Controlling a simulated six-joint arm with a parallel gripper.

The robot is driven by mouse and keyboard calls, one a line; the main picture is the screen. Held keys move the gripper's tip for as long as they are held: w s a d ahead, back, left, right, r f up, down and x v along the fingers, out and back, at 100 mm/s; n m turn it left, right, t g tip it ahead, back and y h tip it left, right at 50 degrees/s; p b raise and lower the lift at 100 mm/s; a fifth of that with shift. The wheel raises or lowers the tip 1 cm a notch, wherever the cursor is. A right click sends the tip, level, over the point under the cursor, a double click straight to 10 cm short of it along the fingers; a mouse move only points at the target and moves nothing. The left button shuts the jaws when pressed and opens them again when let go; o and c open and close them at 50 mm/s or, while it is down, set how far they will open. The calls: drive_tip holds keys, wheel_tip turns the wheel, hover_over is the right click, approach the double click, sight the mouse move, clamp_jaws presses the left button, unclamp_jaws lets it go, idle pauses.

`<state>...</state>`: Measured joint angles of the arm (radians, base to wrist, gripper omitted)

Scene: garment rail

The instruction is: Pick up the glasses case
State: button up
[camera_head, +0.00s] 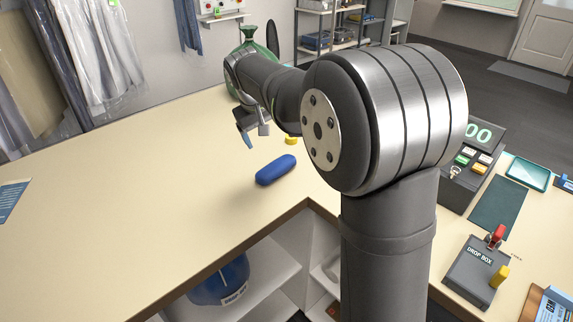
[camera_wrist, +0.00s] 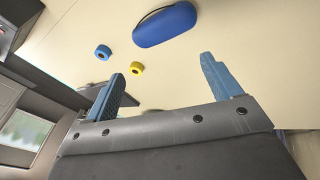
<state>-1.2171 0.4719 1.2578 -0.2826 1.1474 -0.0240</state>
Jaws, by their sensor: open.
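The glasses case is a blue, rounded oblong (camera_head: 276,170) lying on the cream counter (camera_head: 150,160), near its inner edge. In the wrist view the case (camera_wrist: 165,25) lies at the top, beyond the fingertips and roughly between their lines. My gripper (camera_head: 252,133) is above the counter, up and to the left of the case in the head view. In the wrist view my gripper (camera_wrist: 162,75) has its two blue fingers spread wide, with nothing between them. It is apart from the case.
A yellow roll (camera_wrist: 137,68) and a blue roll (camera_wrist: 103,53) lie near the case. A drop box (camera_head: 470,272) and a number display (camera_head: 482,133) are at right. The counter's left part is mostly clear.

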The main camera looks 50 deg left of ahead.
drive_tip(key=a+m, duration=0.2)
drive_tip(key=m, duration=0.5)
drive_tip(key=m+h, duration=0.2)
drive_tip(key=m, duration=0.5)
approach(275, 165)
drive_tip(key=shift+g, duration=0.3)
drive_tip(key=x, duration=1)
drive_tip(key=shift+w+r, duration=0.1)
drive_tip(key=shift+w, duration=0.2)
drive_tip(key=c, duration=1.1)
drive_tip(key=shift+r, duration=0.1)
